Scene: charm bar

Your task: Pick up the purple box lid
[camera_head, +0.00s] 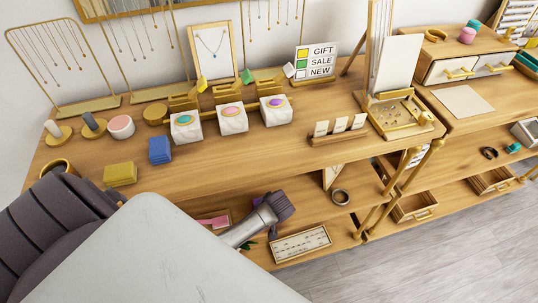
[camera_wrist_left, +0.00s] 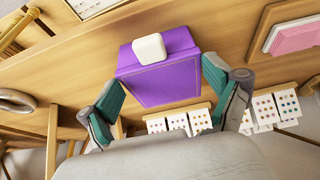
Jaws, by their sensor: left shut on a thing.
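In the left wrist view a purple box lid (camera_wrist_left: 160,80) with a white block-shaped knob (camera_wrist_left: 150,48) sits between the two green-padded fingers of my left gripper (camera_wrist_left: 165,100). The fingers lie against its left and right sides, and the gripper is shut on it. Whether a box is under the lid is hidden. My right gripper is in neither view.
A pink box (camera_wrist_left: 295,38) stands to the right in the wrist view. Earring cards (camera_wrist_left: 265,110) stand close by the right finger.

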